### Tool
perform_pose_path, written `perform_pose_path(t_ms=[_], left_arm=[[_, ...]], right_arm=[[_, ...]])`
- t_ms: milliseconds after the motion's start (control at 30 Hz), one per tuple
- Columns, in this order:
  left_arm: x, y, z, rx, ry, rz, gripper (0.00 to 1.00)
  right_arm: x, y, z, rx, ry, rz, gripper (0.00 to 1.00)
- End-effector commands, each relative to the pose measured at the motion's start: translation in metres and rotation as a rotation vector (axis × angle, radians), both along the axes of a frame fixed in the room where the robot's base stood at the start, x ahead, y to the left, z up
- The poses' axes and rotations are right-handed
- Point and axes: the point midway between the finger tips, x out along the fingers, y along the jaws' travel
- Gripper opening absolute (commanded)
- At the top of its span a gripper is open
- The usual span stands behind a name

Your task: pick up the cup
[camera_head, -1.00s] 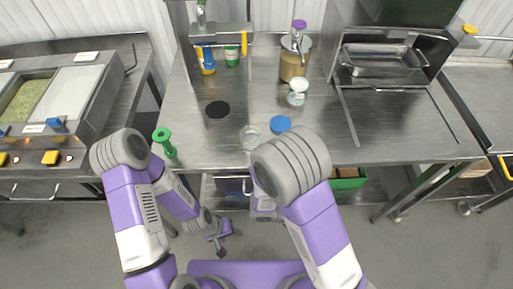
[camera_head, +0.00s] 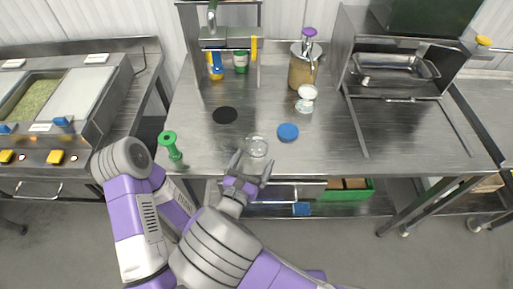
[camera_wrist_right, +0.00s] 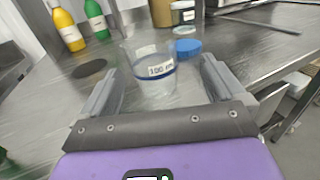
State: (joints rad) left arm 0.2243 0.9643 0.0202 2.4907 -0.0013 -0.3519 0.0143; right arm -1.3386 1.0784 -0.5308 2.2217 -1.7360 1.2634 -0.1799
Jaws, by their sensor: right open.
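The clear cup (camera_head: 257,147) stands upright on the steel table near its front edge. In the right wrist view the cup (camera_wrist_right: 157,76) shows a "100" label and a blue line, framed between my two fingers. My right gripper (camera_head: 252,167) is open and empty, at the table's front edge just short of the cup, fingers pointing at it. My left arm shows at the left, but its gripper is hidden behind my right arm.
A blue lid (camera_head: 288,132) lies right of the cup, and a black disc (camera_head: 225,115) lies behind it to the left. A brown dispenser (camera_head: 301,70) and a small white-topped jar (camera_head: 306,99) stand behind.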

Motion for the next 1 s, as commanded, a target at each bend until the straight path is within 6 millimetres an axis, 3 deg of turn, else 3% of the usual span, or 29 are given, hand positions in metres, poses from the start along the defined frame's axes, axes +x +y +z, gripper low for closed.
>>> perform_pose_path(t_ms=[600,867,1000], left_arm=[[0.000,0.000,-0.015,0.000,0.000,0.001,0.62],[0.000,0.000,-0.015,0.000,0.000,0.001,0.62],[0.000,0.000,-0.015,0.000,0.000,0.001,0.62]], right_arm=[[0.071,-0.019,-0.004,0.014,-0.002,0.004,0.96],[0.075,-0.020,-0.003,0.014,-0.002,0.005,0.96],[0.075,-0.020,-0.003,0.014,-0.002,0.005,0.79]])
